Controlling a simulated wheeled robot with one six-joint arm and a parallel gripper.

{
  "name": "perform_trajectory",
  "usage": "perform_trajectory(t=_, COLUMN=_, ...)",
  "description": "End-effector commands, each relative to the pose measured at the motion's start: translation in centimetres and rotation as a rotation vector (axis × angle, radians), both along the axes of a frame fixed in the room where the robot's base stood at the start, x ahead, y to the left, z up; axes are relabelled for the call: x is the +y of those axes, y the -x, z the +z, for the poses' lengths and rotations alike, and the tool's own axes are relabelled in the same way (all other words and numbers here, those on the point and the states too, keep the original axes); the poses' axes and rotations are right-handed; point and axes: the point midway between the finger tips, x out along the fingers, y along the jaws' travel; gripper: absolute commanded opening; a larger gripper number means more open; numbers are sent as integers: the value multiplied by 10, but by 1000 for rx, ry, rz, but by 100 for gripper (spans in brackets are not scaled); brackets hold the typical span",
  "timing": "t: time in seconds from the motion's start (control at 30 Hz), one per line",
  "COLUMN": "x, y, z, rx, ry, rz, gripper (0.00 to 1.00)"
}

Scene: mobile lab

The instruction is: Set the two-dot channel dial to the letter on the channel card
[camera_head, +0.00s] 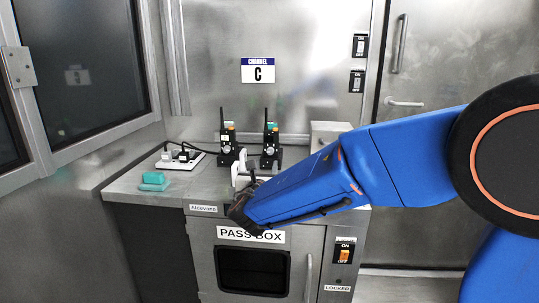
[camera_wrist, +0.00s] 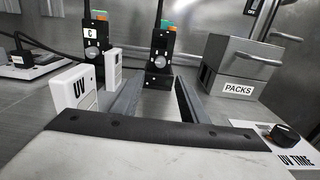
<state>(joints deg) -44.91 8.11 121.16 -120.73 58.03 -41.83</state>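The channel card (camera_head: 258,70) on the back wall reads C under a blue CHANNEL header. Two black radios with antennas stand at the back of the counter: the left radio (camera_head: 228,146) and the right radio (camera_head: 270,148). In the wrist view the left radio (camera_wrist: 96,42) carries a C label and a round grey knob. The right radio (camera_wrist: 160,52) has a similar knob; its small marks are too fine to read. My gripper (camera_wrist: 156,84) is open and empty, pointing toward the right radio, apart from it. In the head view my arm partly hides the gripper.
A white UV-labelled block (camera_wrist: 76,92) stands close left of my gripper, with another white piece behind it. A PACKS box (camera_wrist: 240,70) stands right, and a UV TIME dial (camera_wrist: 287,134) at lower right. A power strip (camera_head: 180,158) and teal item (camera_head: 153,181) lie left.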

Motion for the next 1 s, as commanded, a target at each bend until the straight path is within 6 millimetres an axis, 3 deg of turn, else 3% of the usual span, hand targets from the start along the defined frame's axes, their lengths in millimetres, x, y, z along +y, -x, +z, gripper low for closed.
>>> perform_trajectory(t=0.4, x=-3, y=-75, z=-1, rx=2, ry=-1, rz=-2, gripper=39)
perform_trajectory(t=0.6, x=-4, y=-103, z=-1, rx=2, ry=-1, rz=-2, gripper=39)
perform_trajectory(t=1.0, x=-4, y=-119, z=0, rx=1, ry=-2, rz=-1, gripper=39)
